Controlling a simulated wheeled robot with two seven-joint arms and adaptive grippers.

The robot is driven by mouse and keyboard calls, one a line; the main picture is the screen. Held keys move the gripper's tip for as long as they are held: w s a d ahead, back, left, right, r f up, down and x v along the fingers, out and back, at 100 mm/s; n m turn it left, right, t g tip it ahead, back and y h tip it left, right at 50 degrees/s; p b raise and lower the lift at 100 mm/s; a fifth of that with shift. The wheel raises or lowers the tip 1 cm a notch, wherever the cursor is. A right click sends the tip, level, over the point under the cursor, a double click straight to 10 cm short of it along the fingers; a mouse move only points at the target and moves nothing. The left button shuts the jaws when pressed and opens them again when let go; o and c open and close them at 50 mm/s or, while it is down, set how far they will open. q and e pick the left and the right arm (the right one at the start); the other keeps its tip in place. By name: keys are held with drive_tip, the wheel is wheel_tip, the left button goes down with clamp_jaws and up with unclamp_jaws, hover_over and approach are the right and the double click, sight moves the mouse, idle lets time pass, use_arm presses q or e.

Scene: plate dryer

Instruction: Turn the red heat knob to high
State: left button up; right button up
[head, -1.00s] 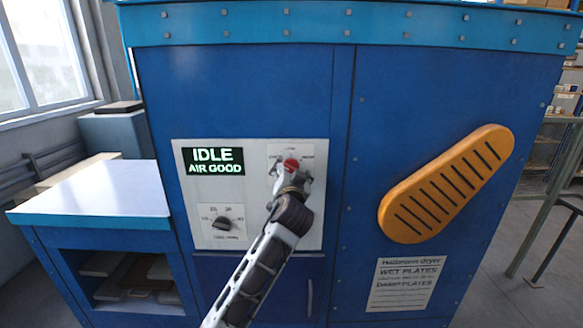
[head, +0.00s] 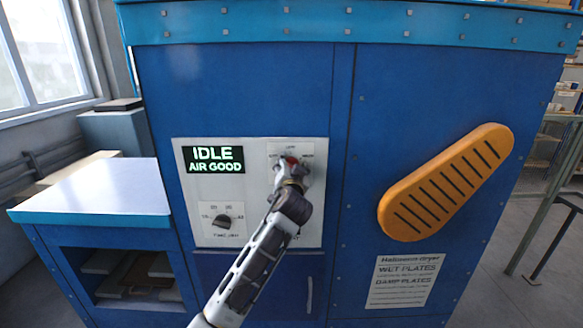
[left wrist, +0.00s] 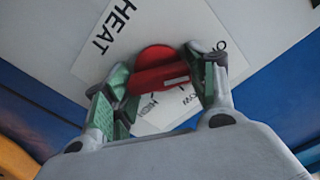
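The red heat knob (left wrist: 155,65) sits on a white label plate marked HEAT in the left wrist view. A white mark shows near the right end of its raised bar, pointing to the right, toward the OFF and LOW side. My left gripper (left wrist: 163,88) has its two green-padded fingers at opposite ends of this bar and appears closed on it. In the head view the gripper (head: 290,172) covers much of the knob and its label, with only a bit of red (head: 291,160) showing. My right gripper is in neither view.
The grey control panel (head: 260,210) also holds a display (head: 214,159) reading IDLE, AIR GOOD, and a black dial (head: 222,221) at lower left. A side table (head: 100,190) is at left.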

use_arm(q)
drive_tip(key=c, duration=0.5)
drive_tip(key=shift+o, duration=0.2)
